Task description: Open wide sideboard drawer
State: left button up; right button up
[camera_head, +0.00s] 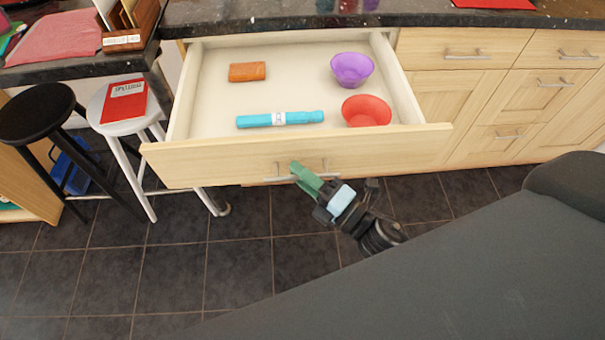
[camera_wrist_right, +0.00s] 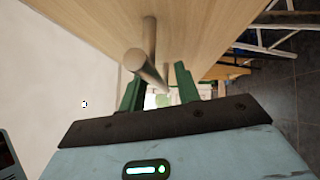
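The wide sideboard drawer (camera_head: 330,148) is pulled far out in the head view, with its inside exposed. Its metal bar handle (camera_head: 275,179) is on the front panel and also shows in the right wrist view (camera_wrist_right: 147,68). My right gripper (camera_head: 300,172) is at the handle, its green fingers over the middle of the bar. In the right wrist view the fingers (camera_wrist_right: 158,90) stand apart with a gap between them, and the bar runs away in front of that gap. Contact with the bar is unclear. My left gripper is not in view.
The drawer holds an orange block-like item (camera_head: 247,72), a purple bowl (camera_head: 352,69), a red bowl (camera_head: 366,111) and a cyan tube (camera_head: 280,119). A white stool (camera_head: 125,108) and black stool (camera_head: 36,115) stand left. Closed cabinets (camera_head: 460,85) are right. Dark tiled floor (camera_head: 170,265) is clear.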

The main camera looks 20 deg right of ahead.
jog(key=b+v, duration=0.1)
jog(key=v, duration=0.6)
jog(key=shift+s+d+b, duration=0.15)
jog(key=shift+s+b, duration=0.15)
jog(key=shift+s, duration=0.05)
dwell(0.4)
